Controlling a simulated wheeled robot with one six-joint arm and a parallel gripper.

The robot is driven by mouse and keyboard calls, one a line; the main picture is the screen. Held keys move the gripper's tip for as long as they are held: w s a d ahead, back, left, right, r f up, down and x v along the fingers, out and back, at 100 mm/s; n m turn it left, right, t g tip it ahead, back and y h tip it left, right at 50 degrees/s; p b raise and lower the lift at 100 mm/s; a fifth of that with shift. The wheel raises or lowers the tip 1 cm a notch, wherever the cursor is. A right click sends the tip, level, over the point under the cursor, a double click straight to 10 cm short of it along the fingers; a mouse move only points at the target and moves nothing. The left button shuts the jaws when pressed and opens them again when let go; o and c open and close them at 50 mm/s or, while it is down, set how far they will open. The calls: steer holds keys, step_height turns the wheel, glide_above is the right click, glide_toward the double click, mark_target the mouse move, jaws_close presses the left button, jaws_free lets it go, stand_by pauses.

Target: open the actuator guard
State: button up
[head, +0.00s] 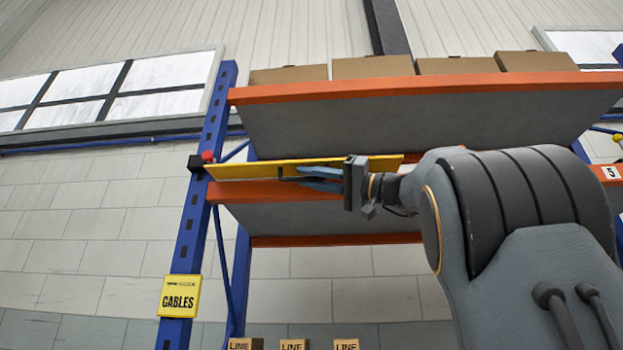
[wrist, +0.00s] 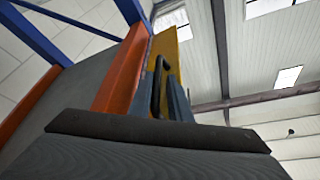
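The actuator guard is a long yellow panel (head: 240,170) along the rack's middle shelf. A dark bar handle (head: 283,174) stands out from its face. My gripper (head: 303,178) reaches in from the right with its two blue fingers apart, at the handle. In the head view the handle's bar seems to run between the fingers. In the wrist view the yellow panel (wrist: 168,42) rises at the top. The guard's lower part is hidden there by my wrist housing.
An orange shelf beam (head: 320,92) with cardboard boxes (head: 373,67) on it runs above the guard. The blue rack post (head: 200,200) stands left, with a red button (head: 207,156) and a yellow CABLES sign (head: 179,296). Small boxes (head: 294,344) sit below.

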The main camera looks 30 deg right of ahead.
steer(key=v, duration=0.8)
steer(key=shift+p, duration=0.35)
steer(key=shift+w, duration=0.1)
